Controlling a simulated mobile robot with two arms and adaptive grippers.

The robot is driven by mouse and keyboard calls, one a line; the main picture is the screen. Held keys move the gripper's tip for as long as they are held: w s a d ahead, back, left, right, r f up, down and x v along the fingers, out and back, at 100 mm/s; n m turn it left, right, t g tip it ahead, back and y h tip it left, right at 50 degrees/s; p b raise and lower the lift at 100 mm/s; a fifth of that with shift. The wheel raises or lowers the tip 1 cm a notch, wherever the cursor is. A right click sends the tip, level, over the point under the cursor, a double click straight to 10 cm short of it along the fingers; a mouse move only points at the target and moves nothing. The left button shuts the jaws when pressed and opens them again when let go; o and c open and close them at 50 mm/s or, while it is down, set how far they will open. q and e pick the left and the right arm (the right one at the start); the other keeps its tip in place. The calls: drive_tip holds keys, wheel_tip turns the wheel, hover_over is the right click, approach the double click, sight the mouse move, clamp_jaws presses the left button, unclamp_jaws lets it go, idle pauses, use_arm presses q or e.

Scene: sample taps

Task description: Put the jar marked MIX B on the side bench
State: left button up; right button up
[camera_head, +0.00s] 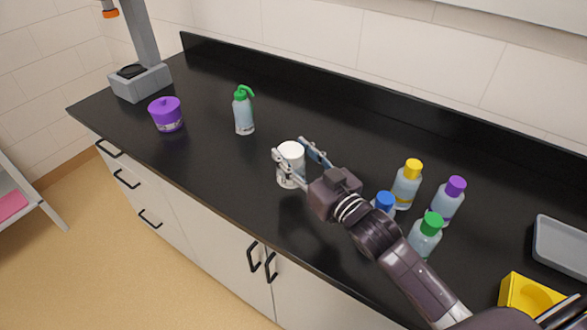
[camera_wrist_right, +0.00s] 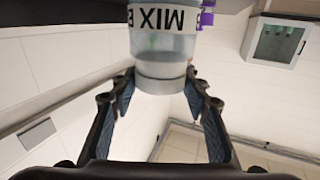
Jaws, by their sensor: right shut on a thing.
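A white-topped jar (camera_head: 291,158) is between the fingers of my right gripper (camera_head: 297,160) in the head view, over the front part of the black counter. My right gripper is shut on it. In the right wrist view the jar (camera_wrist_right: 162,45) appears upside down, with a white label reading MIX; the rest of the marking is cut off at the label's sides. The fingers of my right gripper (camera_wrist_right: 160,85) stand on either side of the jar's pale end. A pale low bench or stand (camera_head: 32,190) shows at the far left. My left gripper is not in view.
On the black counter (camera_head: 215,170) stand a purple jar (camera_head: 167,115), a green-topped bottle (camera_head: 243,112) and a grey device (camera_head: 140,80). Several coloured-cap bottles (camera_head: 405,186), a yellow holder (camera_head: 528,294) and a grey tray (camera_head: 560,255) are at right. A pink item (camera_head: 10,204) lies on the stand.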

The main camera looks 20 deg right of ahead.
wheel_tip(320, 180, down, 5)
idle(0.3)
drive_tip(key=shift+f, duration=0.2)
drive_tip(key=o, duration=1.4)
